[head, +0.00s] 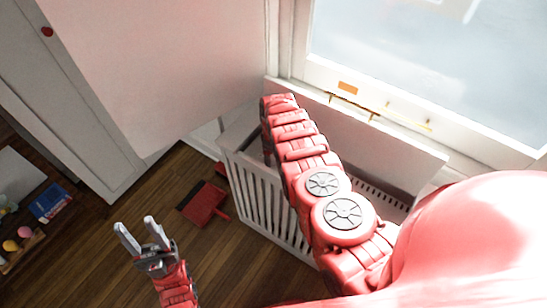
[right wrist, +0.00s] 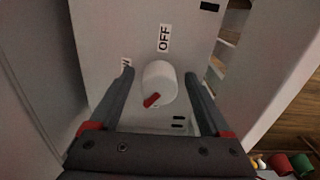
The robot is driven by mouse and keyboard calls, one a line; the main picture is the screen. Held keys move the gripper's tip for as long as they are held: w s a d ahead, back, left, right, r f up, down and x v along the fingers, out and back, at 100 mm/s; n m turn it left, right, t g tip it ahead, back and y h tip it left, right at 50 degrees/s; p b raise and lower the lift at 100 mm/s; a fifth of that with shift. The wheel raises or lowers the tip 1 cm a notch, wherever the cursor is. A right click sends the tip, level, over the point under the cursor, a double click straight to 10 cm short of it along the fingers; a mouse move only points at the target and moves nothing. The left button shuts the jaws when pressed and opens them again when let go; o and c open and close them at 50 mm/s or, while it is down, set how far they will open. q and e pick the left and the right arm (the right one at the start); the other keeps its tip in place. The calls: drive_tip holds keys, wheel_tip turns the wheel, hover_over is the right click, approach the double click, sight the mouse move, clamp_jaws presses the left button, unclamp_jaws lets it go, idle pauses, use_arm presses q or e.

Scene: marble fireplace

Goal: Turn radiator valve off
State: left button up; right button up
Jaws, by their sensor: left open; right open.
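In the right wrist view, a white round valve knob (right wrist: 160,76) with a red pointer (right wrist: 152,100) sits on a pale panel (right wrist: 100,30). The pointer is toward the lower left of the knob. An OFF label (right wrist: 164,38) is above the knob, and a second label (right wrist: 125,64) is partly hidden behind the left finger. My right gripper (right wrist: 159,74) is open, one finger on each side of the knob; contact cannot be told. In the head view its jaws are hidden beyond my arm, by the white slatted radiator cover (head: 245,185). My left gripper (head: 136,224) is open and empty above the floor.
A window (head: 430,60) with a sill is behind the cover. A red dustpan (head: 203,204) lies on the wooden floor (head: 150,195). A low shelf with a blue box (head: 49,202) is at the left. A white door or panel (head: 160,60) stands behind.

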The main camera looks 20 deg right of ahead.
drive_tip(key=shift+c, duration=0.3)
clamp_jaws()
